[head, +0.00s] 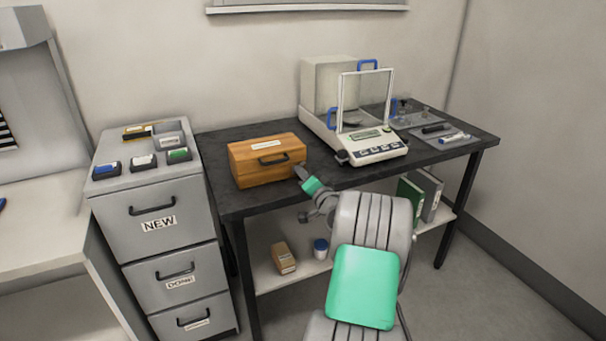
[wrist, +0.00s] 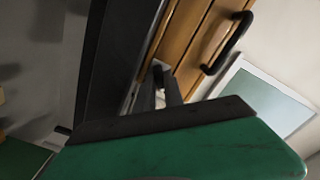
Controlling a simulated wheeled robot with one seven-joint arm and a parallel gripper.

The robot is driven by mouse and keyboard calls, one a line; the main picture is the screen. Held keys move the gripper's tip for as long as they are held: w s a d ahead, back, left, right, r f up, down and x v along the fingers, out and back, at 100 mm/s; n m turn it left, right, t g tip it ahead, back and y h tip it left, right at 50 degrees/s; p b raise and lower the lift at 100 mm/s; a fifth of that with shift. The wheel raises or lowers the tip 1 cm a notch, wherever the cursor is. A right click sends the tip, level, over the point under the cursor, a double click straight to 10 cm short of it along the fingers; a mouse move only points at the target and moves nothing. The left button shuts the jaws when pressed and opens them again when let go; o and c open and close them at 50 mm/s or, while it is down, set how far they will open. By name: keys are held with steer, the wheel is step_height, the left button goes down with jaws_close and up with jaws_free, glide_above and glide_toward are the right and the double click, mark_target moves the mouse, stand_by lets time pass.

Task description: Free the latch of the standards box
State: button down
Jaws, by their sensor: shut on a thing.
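The standards box (head: 267,165) is a closed wooden case with a dark handle and a pale label, on the left part of the black table. My gripper (head: 301,173) is at the box's lower front right corner. In the wrist view the box's wooden face (wrist: 193,45) runs diagonally with its dark handle (wrist: 228,42). A small metal latch (wrist: 157,70) shows at the lid seam. My gripper (wrist: 171,88) is shut on the latch, its finger partly covering it. The latch is too small to make out in the head view.
A balance (head: 373,147) with a raised clear shield stands on the black table (head: 225,203), right of the box. A grey tray (head: 441,142) with small tools is farther right. A grey drawer cabinet (head: 152,205) with several small cases on top stands left.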

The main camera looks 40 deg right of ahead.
steer(key=m+p, duration=0.1)
steer(key=m, duration=0.3)
steer(key=shift+m+p, duration=0.5)
steer(key=shift+m, duration=0.8)
steer(key=shift+f, duration=0.1)
steer(key=c, duration=1.4)
jaws_free()
steer(key=shift+c, duration=0.2)
steer(key=shift+f, duration=0.1)
